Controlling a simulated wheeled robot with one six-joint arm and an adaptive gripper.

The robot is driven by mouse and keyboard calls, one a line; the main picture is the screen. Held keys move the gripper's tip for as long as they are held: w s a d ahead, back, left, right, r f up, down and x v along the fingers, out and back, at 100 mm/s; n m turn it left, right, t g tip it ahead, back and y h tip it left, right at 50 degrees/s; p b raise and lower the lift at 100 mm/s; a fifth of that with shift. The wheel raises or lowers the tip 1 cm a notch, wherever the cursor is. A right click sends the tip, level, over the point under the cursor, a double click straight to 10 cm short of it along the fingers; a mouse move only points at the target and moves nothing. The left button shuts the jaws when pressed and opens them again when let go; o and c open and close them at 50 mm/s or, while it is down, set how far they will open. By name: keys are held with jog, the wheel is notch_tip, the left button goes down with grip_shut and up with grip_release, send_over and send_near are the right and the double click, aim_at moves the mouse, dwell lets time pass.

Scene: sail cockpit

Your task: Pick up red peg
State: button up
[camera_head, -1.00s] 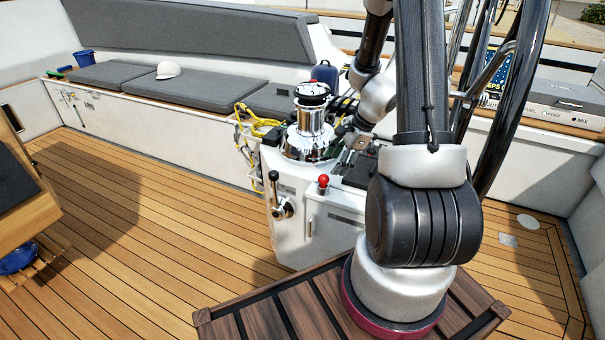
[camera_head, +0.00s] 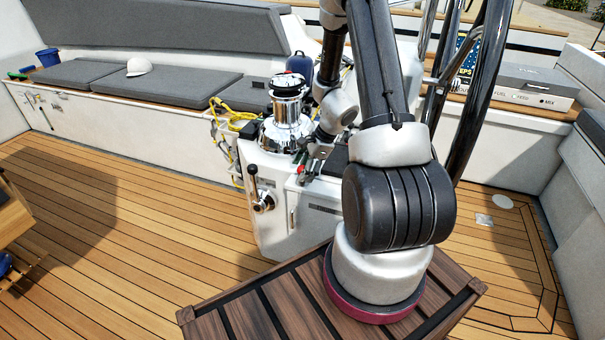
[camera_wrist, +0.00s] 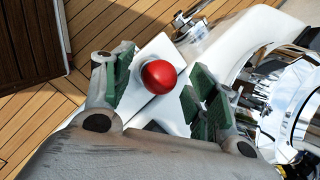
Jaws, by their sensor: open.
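The red peg shows as a glossy red ball (camera_wrist: 158,77) in the wrist view, on the white console. In the head view only a small bit of red (camera_head: 302,170) shows beside my gripper (camera_head: 310,172), which hides most of it. My gripper (camera_wrist: 155,95) is open. In the wrist view its green-padded fingers stand to the left and right of the ball, with gaps, and nothing is held. How deep the fingers reach around the peg I cannot tell.
A chrome winch (camera_head: 284,120) stands on the console close to my gripper, and it is at the right in the wrist view. A black-knobbed lever (camera_head: 253,178) is on the console's left face. Yellow rope (camera_head: 217,112) lies behind. The teak floor (camera_head: 130,220) at left is clear.

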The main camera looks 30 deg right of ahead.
jog(key=c, duration=1.1)
jog(key=shift+o, duration=0.2)
